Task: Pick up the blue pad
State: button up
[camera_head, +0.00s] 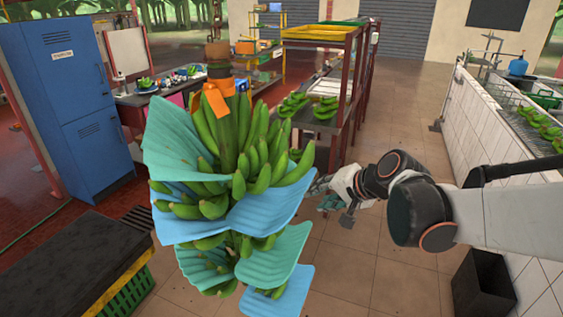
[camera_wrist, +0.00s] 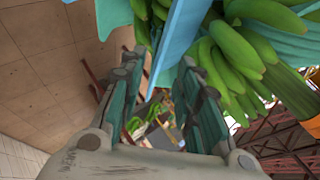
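A hanging banana stem (camera_head: 240,130) carries blue and teal pads between its bunches. A blue pad (camera_head: 245,215) juts out to the right at mid-height, and another blue pad (camera_head: 280,297) hangs at the bottom. Teal pads show at upper left (camera_head: 175,150) and lower right (camera_head: 275,260). My gripper (camera_head: 320,187) is just right of the middle blue pad's right corner. In the wrist view my gripper (camera_wrist: 158,65) has its fingers apart, with a blue pad (camera_wrist: 178,40) reaching down between the tips. Whether the fingers touch it I cannot tell.
Green bananas (camera_wrist: 235,55) are close beside the right finger in the wrist view. A red-framed rack (camera_head: 340,100) stands behind the stem. A blue cabinet (camera_head: 80,120) is at left, and a tiled wash tank (camera_head: 490,130) at right. The floor between is mostly clear.

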aim_at(293, 198)
jog(key=b+x, duration=0.1)
jog(key=x, duration=0.6)
jog(key=b+x, duration=0.1)
jog(key=x, duration=0.6)
jog(key=shift+w+a+r, duration=0.2)
jog(key=shift+w+a, duration=0.1)
jog(key=shift+w, duration=0.05)
grip_shut()
